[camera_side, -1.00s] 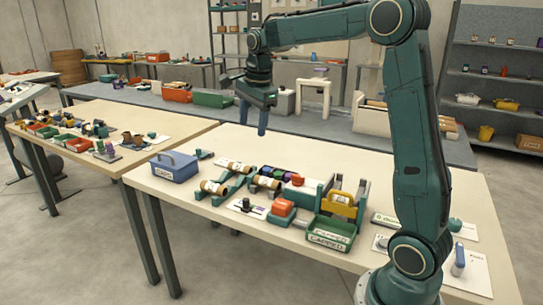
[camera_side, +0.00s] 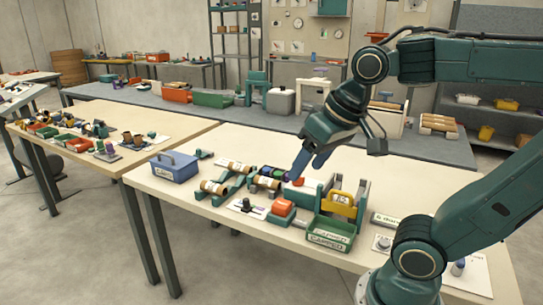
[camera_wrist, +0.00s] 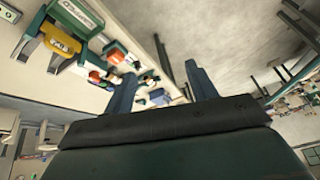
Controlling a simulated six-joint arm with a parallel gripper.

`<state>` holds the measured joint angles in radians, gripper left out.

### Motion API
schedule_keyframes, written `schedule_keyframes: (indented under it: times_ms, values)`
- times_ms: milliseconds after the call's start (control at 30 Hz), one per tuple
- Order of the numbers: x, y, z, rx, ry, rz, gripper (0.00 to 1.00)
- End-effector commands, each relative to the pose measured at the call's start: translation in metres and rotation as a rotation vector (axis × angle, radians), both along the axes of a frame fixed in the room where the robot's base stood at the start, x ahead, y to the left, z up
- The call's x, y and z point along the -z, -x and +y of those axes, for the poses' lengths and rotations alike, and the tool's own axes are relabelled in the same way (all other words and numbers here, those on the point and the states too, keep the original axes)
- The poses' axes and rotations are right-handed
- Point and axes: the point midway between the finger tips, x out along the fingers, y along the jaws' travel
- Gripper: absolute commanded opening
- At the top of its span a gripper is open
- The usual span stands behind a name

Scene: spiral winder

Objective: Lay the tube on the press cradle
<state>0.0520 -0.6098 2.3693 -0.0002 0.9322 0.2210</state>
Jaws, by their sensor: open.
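Tan tubes with white labels lie on the teal rack (camera_side: 228,191) at the left of the near table. One tube (camera_side: 213,187) is at the front, one tube (camera_side: 235,165) behind it, and another tube (camera_side: 265,182) lies just right. A teal frame with a yellow part (camera_side: 341,203), perhaps the press, stands right of them; I cannot tell which part is its cradle. The yellow part also shows in the wrist view (camera_wrist: 62,42). My gripper (camera_side: 304,172) is open and empty, tilted down-left above the coloured rings. Its two fingers stand apart in the wrist view (camera_wrist: 160,88).
A blue box (camera_side: 174,167) stands at the table's left end. An orange block (camera_side: 283,207) and a green CAPPED tray (camera_side: 331,233) are at the front. Coloured rings (camera_side: 277,173) sit behind the tubes. The table's back strip is mostly clear.

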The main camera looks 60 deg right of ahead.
Motion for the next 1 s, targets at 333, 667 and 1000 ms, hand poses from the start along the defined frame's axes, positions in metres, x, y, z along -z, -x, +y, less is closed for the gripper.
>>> schedule_keyframes:
  times_ms: [333,667,1000]
  values:
    - [0.022,0.034,0.011,-0.245,0.1,-0.039,0.57]
    - [0.023,0.035,0.011,-0.25,0.102,-0.039,0.57]
    - [0.022,0.035,0.011,-0.249,0.101,-0.039,0.57]
